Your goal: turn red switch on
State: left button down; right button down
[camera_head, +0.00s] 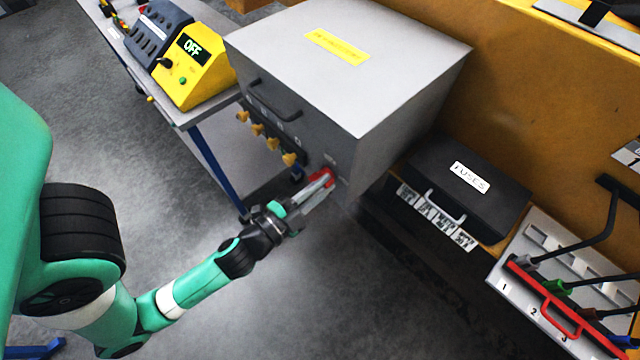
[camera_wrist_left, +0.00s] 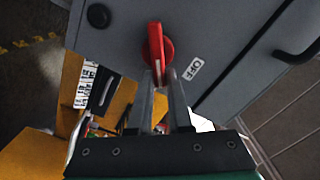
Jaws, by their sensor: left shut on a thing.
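The red switch (camera_head: 327,178) is on the front face of the grey cabinet (camera_head: 385,110), near its lower right corner. It also shows in the left wrist view as a red rotary handle (camera_wrist_left: 157,45) on the grey panel, beside a white OFF label (camera_wrist_left: 193,69). My left gripper (camera_head: 318,186) reaches the switch from the front. In the left wrist view its two fingers (camera_wrist_left: 160,84) are shut on the lower end of the handle. The part of the handle between the fingers is partly hidden. My right gripper is not in view.
A yellow box with an OFF display (camera_head: 197,72) stands on a table at the upper left. Several yellow knobs (camera_head: 265,138) line the cabinet front. A black FUSES box (camera_head: 460,185) and a panel with levers (camera_head: 570,280) are to the right. The floor in front is clear.

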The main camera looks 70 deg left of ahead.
pick_arm(q)
jog(key=m, duration=0.1)
jog(key=f+m, duration=0.1)
jog(key=m, duration=0.1)
jog(key=shift+w+d+m, duration=0.1)
jog(key=shift+d+m, duration=0.05)
jog(key=shift+m, duration=0.15)
jog(key=shift+f+m, duration=0.15)
jog(key=shift+m, duration=0.7)
jog(key=shift+f+m, duration=0.15)
jog(key=shift+m, duration=0.7)
jog(key=c, duration=0.8)
grip_release()
jog(key=shift+c, duration=0.2)
jog(key=shift+d, duration=0.1)
